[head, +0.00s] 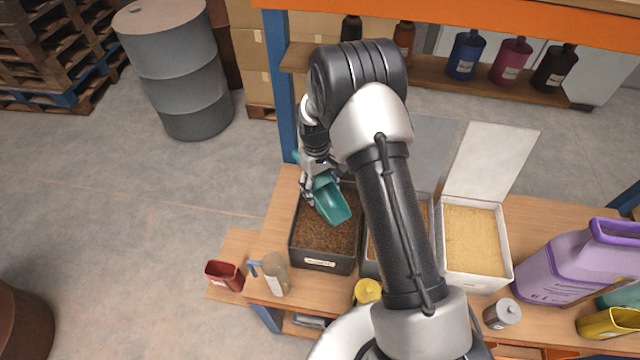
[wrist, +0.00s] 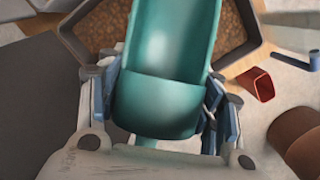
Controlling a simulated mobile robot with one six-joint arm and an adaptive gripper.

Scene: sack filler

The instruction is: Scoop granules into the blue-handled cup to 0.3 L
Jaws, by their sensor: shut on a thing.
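My gripper (head: 312,182) is shut on a teal scoop (head: 332,203), which is held over the black bin (head: 345,267). The bin holds brown granules (head: 316,237). In the wrist view the scoop (wrist: 175,60) fills the middle between the fingers (wrist: 165,100), and the granules (wrist: 242,15) show beyond it. No granules are visible in the scoop. Whether the scoop touches the granules is hard to tell. The blue-handled cup (head: 275,274) stands upright on the bench in front of the bin, its handle to the left. Its contents cannot be made out.
A red scoop-like container (head: 224,275) sits left of the cup. A yellow-lidded item (head: 367,291) stands to its right. A white bin (head: 475,283) of pale granules and a purple jug (head: 590,265) stand further right. My arm hides part of a middle bin. A shelf with bottles (head: 466,55) is behind.

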